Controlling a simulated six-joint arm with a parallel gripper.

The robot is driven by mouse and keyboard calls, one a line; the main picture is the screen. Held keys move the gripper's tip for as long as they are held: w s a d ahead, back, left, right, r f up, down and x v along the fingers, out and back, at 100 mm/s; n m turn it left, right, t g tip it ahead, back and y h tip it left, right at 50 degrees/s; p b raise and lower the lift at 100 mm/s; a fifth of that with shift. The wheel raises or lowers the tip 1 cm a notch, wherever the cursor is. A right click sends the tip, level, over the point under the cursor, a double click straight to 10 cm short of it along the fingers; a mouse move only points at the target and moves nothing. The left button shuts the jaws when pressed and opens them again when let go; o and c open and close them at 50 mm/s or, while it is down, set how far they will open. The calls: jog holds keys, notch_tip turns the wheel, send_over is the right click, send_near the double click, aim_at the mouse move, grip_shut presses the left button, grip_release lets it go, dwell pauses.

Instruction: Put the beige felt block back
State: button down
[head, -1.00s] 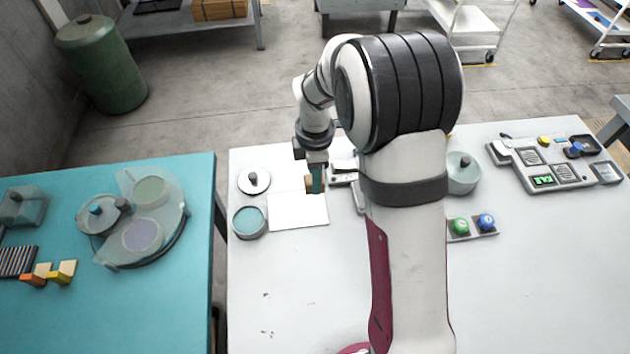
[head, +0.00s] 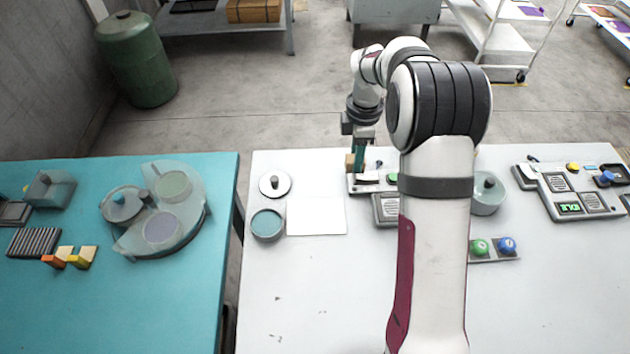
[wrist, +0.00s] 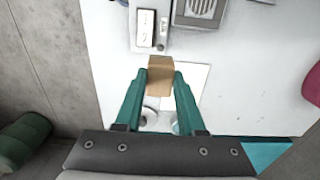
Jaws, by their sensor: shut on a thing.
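My gripper (wrist: 161,75) has two teal fingers shut on a tan-beige block (wrist: 160,80), held at the fingertips. In the head view the block (head: 350,162) shows beside the gripper's fingers (head: 358,160), above the far right corner of a white sheet (head: 316,216) and beside a small grey-white switch device (head: 368,183). In the wrist view the block overlaps the sheet's edge (wrist: 192,76), and the device (wrist: 146,28) lies beyond it. The block appears raised above the table; the exact gap cannot be told.
A lidded disc (head: 274,184) and a round teal-filled dish (head: 267,225) sit left of the sheet. A grey speaker-like box (head: 386,210) is near the device. On the teal table (head: 130,310) are small orange and yellow blocks (head: 70,257). The white table's front left is clear.

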jog(key=w+a+f, duration=0.1)
jog(key=a+f, duration=0.1)
jog(key=a, duration=0.1)
jog(key=w+a+f, duration=0.1)
jog(key=a+f, duration=0.1)
jog(key=a, duration=0.1)
jog(key=w+a+f, duration=0.1)
jog(key=a+f, duration=0.1)
jog(key=a, duration=0.1)
jog(key=shift+w, duration=0.25)
jog(key=shift+f, duration=1.9)
jog(key=shift+f, duration=0.1)
jog(key=c, duration=0.5)
grip_release()
